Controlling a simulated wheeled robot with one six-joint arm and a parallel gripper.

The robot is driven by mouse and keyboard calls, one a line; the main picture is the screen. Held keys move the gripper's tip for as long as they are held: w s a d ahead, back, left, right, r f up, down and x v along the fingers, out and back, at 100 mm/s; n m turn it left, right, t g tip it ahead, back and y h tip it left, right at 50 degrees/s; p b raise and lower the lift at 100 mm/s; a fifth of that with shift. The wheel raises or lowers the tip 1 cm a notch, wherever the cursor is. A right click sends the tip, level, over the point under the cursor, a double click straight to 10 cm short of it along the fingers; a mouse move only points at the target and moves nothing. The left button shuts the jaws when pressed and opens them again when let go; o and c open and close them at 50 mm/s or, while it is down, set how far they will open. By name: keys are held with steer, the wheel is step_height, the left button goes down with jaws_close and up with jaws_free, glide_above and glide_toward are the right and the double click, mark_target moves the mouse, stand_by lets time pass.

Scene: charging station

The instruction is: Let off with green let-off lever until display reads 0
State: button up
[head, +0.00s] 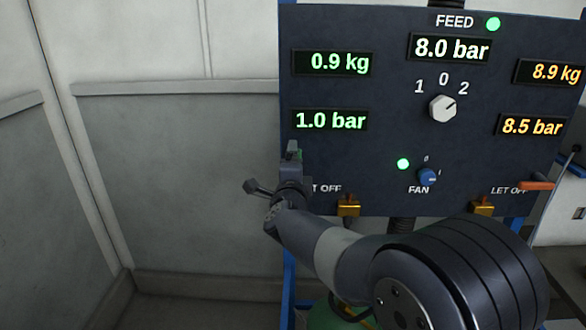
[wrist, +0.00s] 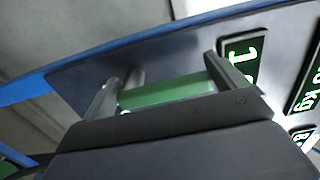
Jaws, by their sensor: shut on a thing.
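The dark panel (head: 390,80) carries a green-lit pressure display (head: 330,121) that reads 1.0 bar, with a green-lit weight display (head: 332,63) above it at 0.9 kg. My gripper (head: 292,152) is at the panel's left edge, below these displays, and hides most of the green let-off lever. In the wrist view the green lever (wrist: 170,91) lies between the two fingers of my gripper (wrist: 165,72), which are shut on it. Part of the left "LET OFF" label is covered by my wrist.
An orange lever (head: 537,185) is at the panel's right, under orange displays (head: 532,126) reading 8.9 kg and 8.5 bar. The feed display (head: 450,48) reads 8.0 bar; its selector knob (head: 443,109) and the blue fan knob (head: 428,177) sit mid-panel. Grey walls (head: 180,180) stand left.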

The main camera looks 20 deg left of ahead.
steer(key=o, duration=1.1)
steer(key=shift+c, duration=0.2)
steer(key=b+v, duration=0.2)
steer(key=v, duration=0.8)
steer(key=shift+s, duration=0.4)
steer(key=p+x, duration=0.2)
steer(key=x, duration=0.9)
steer(key=shift+d, duration=0.1)
steer(key=shift+s, duration=0.15)
